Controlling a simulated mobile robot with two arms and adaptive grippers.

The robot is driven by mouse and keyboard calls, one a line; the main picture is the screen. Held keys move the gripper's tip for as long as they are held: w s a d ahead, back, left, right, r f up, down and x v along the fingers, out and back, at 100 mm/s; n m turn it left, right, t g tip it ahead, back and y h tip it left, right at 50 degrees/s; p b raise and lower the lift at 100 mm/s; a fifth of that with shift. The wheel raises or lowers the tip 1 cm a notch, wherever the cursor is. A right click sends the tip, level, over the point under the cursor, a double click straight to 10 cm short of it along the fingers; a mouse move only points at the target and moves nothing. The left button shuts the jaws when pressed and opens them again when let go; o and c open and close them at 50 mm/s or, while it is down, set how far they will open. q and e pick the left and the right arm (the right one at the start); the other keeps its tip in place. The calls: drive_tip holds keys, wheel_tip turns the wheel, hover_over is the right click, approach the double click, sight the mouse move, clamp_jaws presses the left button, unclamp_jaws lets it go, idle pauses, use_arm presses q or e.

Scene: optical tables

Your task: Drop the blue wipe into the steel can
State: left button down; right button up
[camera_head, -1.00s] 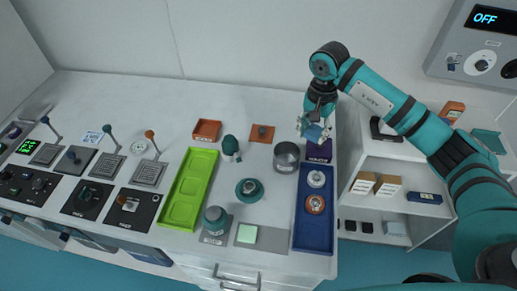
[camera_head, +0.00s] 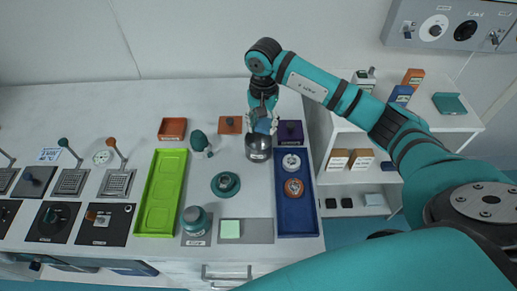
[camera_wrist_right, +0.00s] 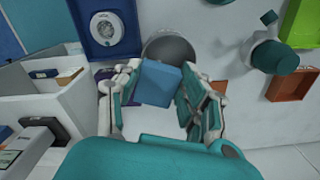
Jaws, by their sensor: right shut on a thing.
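The steel can (camera_head: 258,152) stands on the table between the small green-topped bottle and the blue tray. My right gripper (camera_head: 262,122) is over the can's back edge in the head view, shut on the blue wipe (camera_head: 263,127). In the right wrist view the wipe (camera_wrist_right: 158,83) shows as a blue block between the two fingers, and the round can (camera_wrist_right: 170,50) shows just beyond it, partly covered. The wipe appears above the can; its exact height cannot be told. My left gripper is not in view.
A blue tray (camera_head: 296,217) holding round parts lies right of the can. A purple holder (camera_head: 290,133) and an orange tile (camera_head: 230,125) flank the gripper. A green-topped bottle (camera_head: 201,143) stands to the left. A white shelf (camera_head: 345,140) stands right of the table.

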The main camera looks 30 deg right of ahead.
drive_tip(key=o, duration=1.2)
drive_tip(key=shift+c, duration=0.2)
drive_tip(key=shift+o, duration=0.2)
wheel_tip(320, 180, up, 12)
